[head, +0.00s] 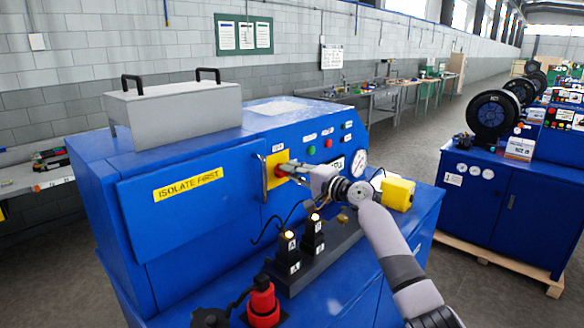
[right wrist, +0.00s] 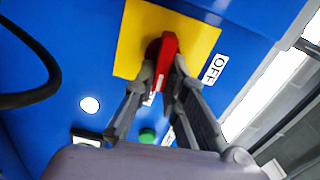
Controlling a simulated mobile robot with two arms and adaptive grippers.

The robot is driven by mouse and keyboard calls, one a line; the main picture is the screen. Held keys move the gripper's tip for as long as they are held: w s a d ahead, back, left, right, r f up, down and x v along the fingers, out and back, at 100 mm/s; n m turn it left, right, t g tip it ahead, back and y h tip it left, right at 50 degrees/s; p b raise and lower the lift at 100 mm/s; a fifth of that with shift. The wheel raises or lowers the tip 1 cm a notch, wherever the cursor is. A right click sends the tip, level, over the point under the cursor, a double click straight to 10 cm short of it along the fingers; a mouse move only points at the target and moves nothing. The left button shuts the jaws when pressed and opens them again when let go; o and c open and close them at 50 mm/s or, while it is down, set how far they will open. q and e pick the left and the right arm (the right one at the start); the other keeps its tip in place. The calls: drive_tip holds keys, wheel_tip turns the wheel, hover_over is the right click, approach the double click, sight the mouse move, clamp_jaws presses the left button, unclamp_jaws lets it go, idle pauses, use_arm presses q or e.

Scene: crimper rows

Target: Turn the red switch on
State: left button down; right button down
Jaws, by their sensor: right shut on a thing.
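The red switch (right wrist: 168,46) is a red handle on a yellow plate (right wrist: 198,42), fixed to the blue machine's front. An OFF label (right wrist: 214,69) sits beside the plate in the right wrist view. My right gripper (right wrist: 164,82) is shut on the red handle, with one finger on each side of it. In the head view the yellow plate (head: 270,180) shows left of the gauge, and my right gripper (head: 287,170) reaches it from the right, hiding most of the switch. My left gripper is not in view.
The blue machine (head: 190,210) carries an ISOLATE FIRST label and a grey lidded box (head: 175,112) on top. A pressure gauge (head: 359,161) and a yellow block (head: 398,193) are near my right arm. Black posts and a red knob (head: 263,303) stand on the lower shelf.

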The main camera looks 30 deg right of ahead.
drive_tip(key=shift+m, duration=0.6)
drive_tip(key=c, duration=1.6)
unclamp_jaws()
drive_tip(key=shift+d+f, duration=0.1)
drive_tip(key=shift+c, duration=0.2)
drive_tip(key=shift+s, duration=0.1)
drive_tip(key=v, duration=1.1)
drive_tip(key=shift+s, duration=0.4)
drive_tip(key=shift+d, duration=0.15)
